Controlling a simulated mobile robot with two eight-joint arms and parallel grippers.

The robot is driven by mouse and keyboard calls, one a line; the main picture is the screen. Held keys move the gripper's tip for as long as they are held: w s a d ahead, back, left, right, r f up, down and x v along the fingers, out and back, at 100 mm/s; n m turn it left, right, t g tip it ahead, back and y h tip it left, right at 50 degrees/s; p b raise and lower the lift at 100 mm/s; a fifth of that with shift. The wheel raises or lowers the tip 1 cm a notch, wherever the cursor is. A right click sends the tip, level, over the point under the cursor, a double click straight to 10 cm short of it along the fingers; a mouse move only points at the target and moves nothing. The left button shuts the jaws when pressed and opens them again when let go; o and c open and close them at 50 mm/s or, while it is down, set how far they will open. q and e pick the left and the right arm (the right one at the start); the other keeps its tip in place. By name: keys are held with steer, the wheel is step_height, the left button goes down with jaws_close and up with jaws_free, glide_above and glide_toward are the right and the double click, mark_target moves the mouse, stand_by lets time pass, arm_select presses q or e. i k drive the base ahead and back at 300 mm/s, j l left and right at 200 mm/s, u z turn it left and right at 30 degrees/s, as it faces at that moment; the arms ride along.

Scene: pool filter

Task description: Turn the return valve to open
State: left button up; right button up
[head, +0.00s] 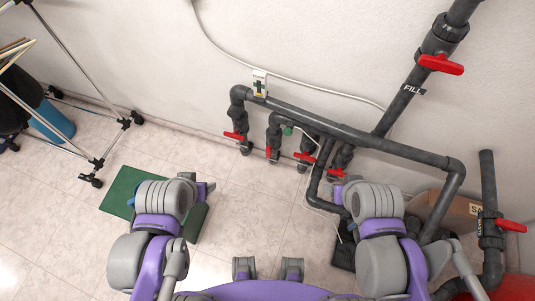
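Several red valve handles show on dark grey pipes, and I cannot read a "return" label on any of them. In the lower row are a far-left handle (235,136), a second handle (268,153), a third handle (304,158) and a fourth handle (337,174). Another red handle (441,65) is on the upper right pipe by a "FILL" label (412,90). One more red handle (511,225) is at the far right. My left gripper (206,189) and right gripper (338,191) show only in small part beyond my wrists; both seem apart from the handles.
A green mat or board (122,192) lies on the tiled floor at left. A metal rack (100,162) on casters and a blue bin (52,122) stand farther left. A white cable (290,79) runs along the wall. A cardboard box (450,208) sits behind the right pipes.

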mark_target(235, 135)
steer(key=j+z, duration=1.05)
steer(key=i+l, duration=0.05)
steer(key=l, duration=0.05)
